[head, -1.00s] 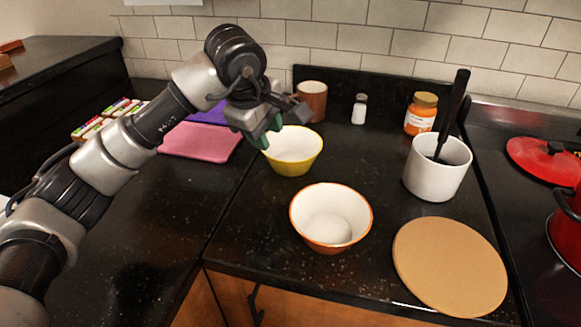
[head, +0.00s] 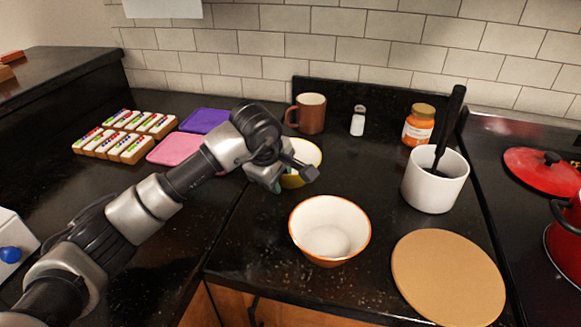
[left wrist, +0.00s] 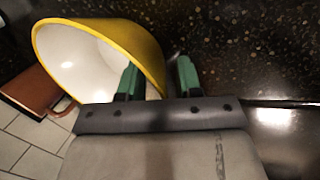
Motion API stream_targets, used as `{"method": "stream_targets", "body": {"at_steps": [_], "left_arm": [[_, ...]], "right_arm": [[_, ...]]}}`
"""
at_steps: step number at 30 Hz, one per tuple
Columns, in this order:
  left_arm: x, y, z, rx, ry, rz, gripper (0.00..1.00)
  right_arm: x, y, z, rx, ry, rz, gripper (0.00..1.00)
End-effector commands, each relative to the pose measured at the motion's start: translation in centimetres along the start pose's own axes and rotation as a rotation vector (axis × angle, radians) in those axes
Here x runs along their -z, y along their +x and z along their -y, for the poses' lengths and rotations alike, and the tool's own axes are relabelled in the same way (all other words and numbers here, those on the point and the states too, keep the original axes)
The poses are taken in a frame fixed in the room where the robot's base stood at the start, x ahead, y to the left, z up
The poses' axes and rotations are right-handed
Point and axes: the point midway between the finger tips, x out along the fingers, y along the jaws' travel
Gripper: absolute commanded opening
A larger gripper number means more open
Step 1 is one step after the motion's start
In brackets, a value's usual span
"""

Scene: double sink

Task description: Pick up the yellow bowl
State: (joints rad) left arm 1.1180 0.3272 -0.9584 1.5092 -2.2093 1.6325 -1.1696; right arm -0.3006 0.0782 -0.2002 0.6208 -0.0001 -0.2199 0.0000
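The yellow bowl (head: 309,154) with a white inside stands on the black counter in the head view, partly hidden behind my left gripper. My left gripper (head: 277,184) is low at its near left side. In the left wrist view the yellow bowl (left wrist: 95,62) fills the upper left. The two green fingers of my left gripper (left wrist: 158,79) are apart, one in front of the white inside and one outside the rim, with the bowl's wall between them. I cannot tell whether either finger touches it. My right gripper is not in view.
An orange-rimmed bowl (head: 330,231) stands close in front, and a brown mug (head: 311,113) behind. A white crock (head: 434,183) and a round board (head: 447,278) are to the right. Pink (head: 174,149) and purple (head: 205,120) mats lie to the left.

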Motion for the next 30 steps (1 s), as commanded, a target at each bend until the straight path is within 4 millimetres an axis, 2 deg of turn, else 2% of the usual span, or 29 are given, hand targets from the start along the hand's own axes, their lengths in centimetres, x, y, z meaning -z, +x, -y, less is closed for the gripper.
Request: {"method": "stream_targets", "body": {"at_steps": [2, 3, 9, 23, 30], "left_arm": [[0.0, 0.0, 0.0, 0.000, 0.000, 0.000, 0.35], [0.0, 0.0, 0.0, 0.000, 0.000, 0.000, 0.32], [0.0, -0.1, 0.0, 0.000, 0.000, 0.000, 0.01], [0.0, -0.2, -0.1, -0.001, -0.001, -0.001, 0.00], [0.1, -2.3, -0.9, -0.006, -0.001, -0.003, 0.00]], "right_arm": [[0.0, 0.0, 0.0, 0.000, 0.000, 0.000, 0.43], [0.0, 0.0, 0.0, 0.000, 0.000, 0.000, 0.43], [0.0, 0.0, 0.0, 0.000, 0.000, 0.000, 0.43], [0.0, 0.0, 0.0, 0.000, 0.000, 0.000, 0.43], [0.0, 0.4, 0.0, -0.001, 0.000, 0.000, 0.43]]}}
